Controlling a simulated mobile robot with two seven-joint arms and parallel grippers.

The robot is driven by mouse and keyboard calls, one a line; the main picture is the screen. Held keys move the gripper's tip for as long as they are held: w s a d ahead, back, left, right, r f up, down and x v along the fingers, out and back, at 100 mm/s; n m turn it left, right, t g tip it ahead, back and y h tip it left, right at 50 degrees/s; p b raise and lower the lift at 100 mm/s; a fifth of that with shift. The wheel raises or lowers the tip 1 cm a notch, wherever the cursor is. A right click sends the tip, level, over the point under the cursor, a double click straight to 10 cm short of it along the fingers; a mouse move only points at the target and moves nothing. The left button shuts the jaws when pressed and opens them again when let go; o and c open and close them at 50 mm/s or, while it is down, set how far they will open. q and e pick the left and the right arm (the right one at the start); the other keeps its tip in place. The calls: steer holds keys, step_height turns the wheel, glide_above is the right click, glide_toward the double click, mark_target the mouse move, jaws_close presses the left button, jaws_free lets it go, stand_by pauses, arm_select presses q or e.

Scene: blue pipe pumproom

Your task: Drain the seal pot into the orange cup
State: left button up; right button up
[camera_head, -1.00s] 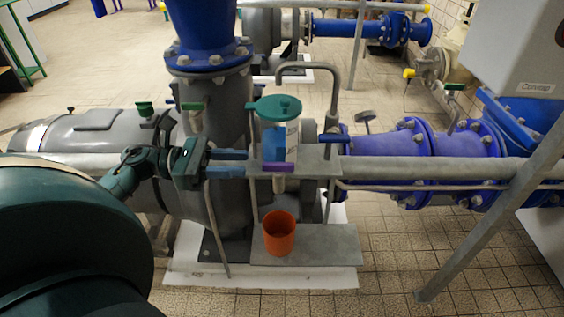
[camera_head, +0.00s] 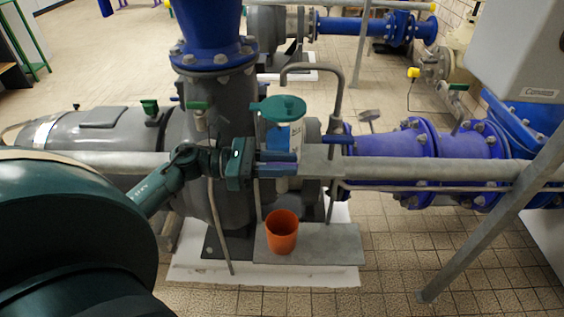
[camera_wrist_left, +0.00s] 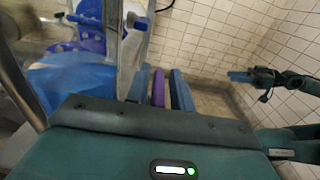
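The seal pot (camera_head: 283,135) is a clear pot with blue contents and a green lid, standing on a grey bracket. The orange cup (camera_head: 282,234) stands upright on the grey plate below it. My left gripper (camera_head: 294,163) reaches in from the left, just in front of the pot's lower part. In the left wrist view, a purple handle (camera_wrist_left: 158,88) lies between its two blue fingers, with narrow gaps on both sides, so the gripper looks open around it.
A bent grey pipe (camera_head: 338,95) rises beside the pot, and a horizontal grey pipe (camera_head: 430,170) runs right. A slanted grey post (camera_head: 490,225) and blue pipework (camera_head: 400,150) stand at the right. The tiled floor (camera_head: 385,265) is clear at front right.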

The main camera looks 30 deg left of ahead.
arm_select(q)
jaws_close()
